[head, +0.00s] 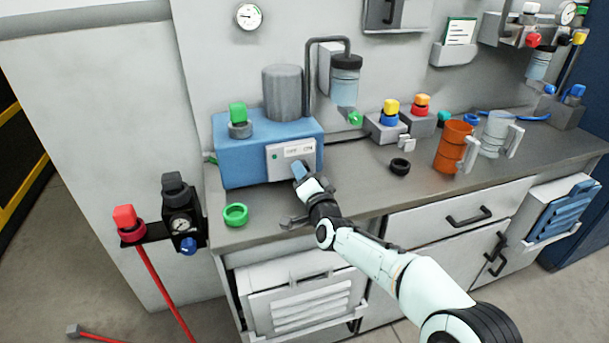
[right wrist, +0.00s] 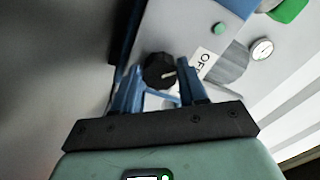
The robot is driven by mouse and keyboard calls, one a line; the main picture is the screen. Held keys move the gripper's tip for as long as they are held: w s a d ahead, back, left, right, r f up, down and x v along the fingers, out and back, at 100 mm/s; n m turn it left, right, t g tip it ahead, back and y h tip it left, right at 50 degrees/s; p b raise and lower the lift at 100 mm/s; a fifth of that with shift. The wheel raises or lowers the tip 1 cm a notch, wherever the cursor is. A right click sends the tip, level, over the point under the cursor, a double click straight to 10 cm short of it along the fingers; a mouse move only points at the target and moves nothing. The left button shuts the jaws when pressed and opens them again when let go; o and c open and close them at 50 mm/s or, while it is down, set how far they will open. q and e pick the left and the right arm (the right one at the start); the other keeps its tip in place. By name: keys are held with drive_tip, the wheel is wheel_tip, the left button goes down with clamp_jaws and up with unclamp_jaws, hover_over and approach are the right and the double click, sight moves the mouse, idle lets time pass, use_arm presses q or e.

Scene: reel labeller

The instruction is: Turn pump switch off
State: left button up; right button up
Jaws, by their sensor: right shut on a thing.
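The blue pump box (head: 235,158) stands at the left end of the counter, with a pale panel (head: 279,163) on its front. My right gripper (head: 299,171) is at this panel and hides part of it. In the right wrist view, the black switch knob (right wrist: 157,69) sits between the blue fingers of my right gripper (right wrist: 160,84), which is shut on it. A white mark on the knob points toward a white label (right wrist: 203,61) whose visible letters begin with "OF"; the rest is hard to read. My left gripper is not in view.
A green ring (head: 236,215) lies on the counter (head: 355,187) near the front left edge. A black ring (head: 399,166), an orange mug (head: 453,146) and a clear mug (head: 494,133) stand to the right. The counter between pump box and black ring is mostly clear.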

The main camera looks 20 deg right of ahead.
drive_tip(key=o, duration=1.1)
drive_tip(key=shift+c, duration=0.2)
drive_tip(key=shift+s, duration=0.1)
drive_tip(key=s, duration=1.3)
drive_tip(key=shift+s+d+p, duration=0.15)
drive_tip(key=shift+d+p, duration=0.1)
drive_tip(key=shift+p, duration=0.05)
